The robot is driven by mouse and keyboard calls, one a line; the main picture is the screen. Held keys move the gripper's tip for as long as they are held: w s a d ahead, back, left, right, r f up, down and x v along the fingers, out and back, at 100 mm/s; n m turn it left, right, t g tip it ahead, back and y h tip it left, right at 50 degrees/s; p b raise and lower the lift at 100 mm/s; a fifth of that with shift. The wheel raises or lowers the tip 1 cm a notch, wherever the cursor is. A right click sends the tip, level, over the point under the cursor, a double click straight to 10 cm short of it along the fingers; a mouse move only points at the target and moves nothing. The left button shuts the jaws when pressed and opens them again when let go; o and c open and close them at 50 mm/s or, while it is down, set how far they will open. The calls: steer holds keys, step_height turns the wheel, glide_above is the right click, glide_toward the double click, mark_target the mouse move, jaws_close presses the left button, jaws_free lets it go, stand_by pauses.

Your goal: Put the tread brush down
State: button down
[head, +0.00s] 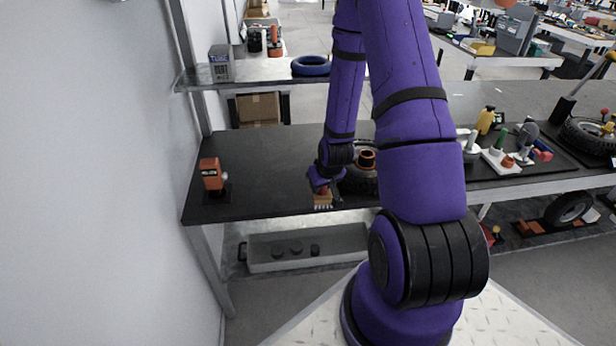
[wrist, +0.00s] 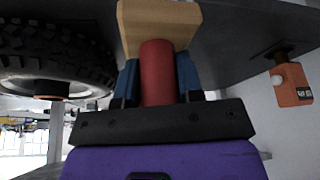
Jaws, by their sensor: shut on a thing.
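The tread brush (head: 322,199) shows in the head view near the front edge of the black bench top (head: 262,165), bristles down. Its red handle (wrist: 157,75) and wooden block (wrist: 158,22) fill the middle of the wrist view. My gripper (head: 323,187) is shut on the red handle, with a blue finger on each side in the wrist view (wrist: 158,78). I cannot tell whether the bristles touch the bench. The bristles are hidden in the wrist view.
A tyred wheel (head: 358,182) lies close to the right of the brush. An orange device (head: 211,174) stands at the bench's left end. Bench between them is clear. A blue ring (head: 311,66) and a box (head: 219,63) sit on the shelf behind.

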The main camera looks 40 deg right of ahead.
steer(key=shift+w+d+f, duration=0.8)
steer(key=shift+w, duration=1.2)
steer(key=shift+w+d+f, duration=0.75)
steer(key=shift+w+d, duration=0.05)
steer(key=shift+w, duration=1.25)
steer(key=shift+w+d+f, duration=0.8)
steer(key=shift+w, duration=1.2)
steer(key=c, duration=0.8)
jaws_free()
steer(key=shift+f, duration=0.15)
steer(key=shift+o, duration=0.2)
